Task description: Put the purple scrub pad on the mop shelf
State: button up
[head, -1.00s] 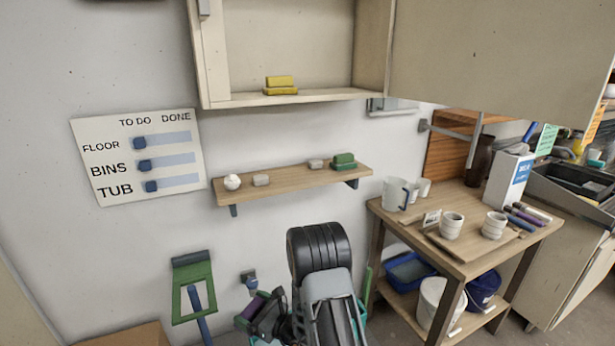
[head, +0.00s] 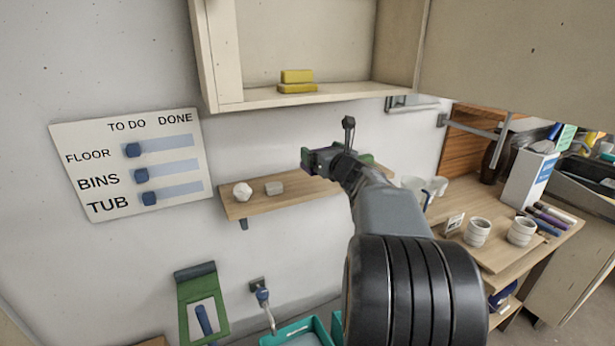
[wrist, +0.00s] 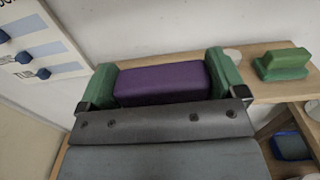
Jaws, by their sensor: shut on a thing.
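The purple scrub pad (wrist: 160,83) is held between the two green fingertips of my gripper (wrist: 165,82) in the wrist view. In the head view my gripper (head: 325,157) is in front of the wooden wall shelf (head: 250,208), around its middle, and covers part of it. The pad is mostly hidden there. The shelf also shows in the wrist view (wrist: 268,90), running behind the pad. I cannot tell how far the pad is from the shelf surface. No label marks the shelf as the mop shelf.
A white lump (head: 242,191) and a grey block (head: 274,188) sit on the shelf's left part. A green stepped pad (wrist: 284,64) sits on it in the wrist view. Yellow pads (head: 297,81) lie in the cabinet above. A teal tub (head: 300,333) is below.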

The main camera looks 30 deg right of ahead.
jog(key=shift+w+d+r, duration=0.1)
jog(key=shift+d+r, duration=0.1)
jog(key=shift+r, duration=0.25)
jog(key=shift+h, duration=0.4)
jog(key=shift+w+d+f+p, duration=0.7)
jog(key=shift+w+f, duration=0.9)
jog(key=shift+w, duration=0.55)
jog(key=shift+w+d+f+p, duration=0.65)
jog(key=shift+w+f, duration=0.9)
jog(key=shift+w, duration=0.6)
jog(key=shift+w+d+f+p, duration=0.7)
jog(key=shift+w+f, duration=0.9)
jog(key=shift+w, duration=0.55)
jog(key=shift+f, duration=1.5)
jog(key=shift+f, duration=0.15)
jog(key=o, duration=0.5)
jog(key=shift+o, duration=0.7)
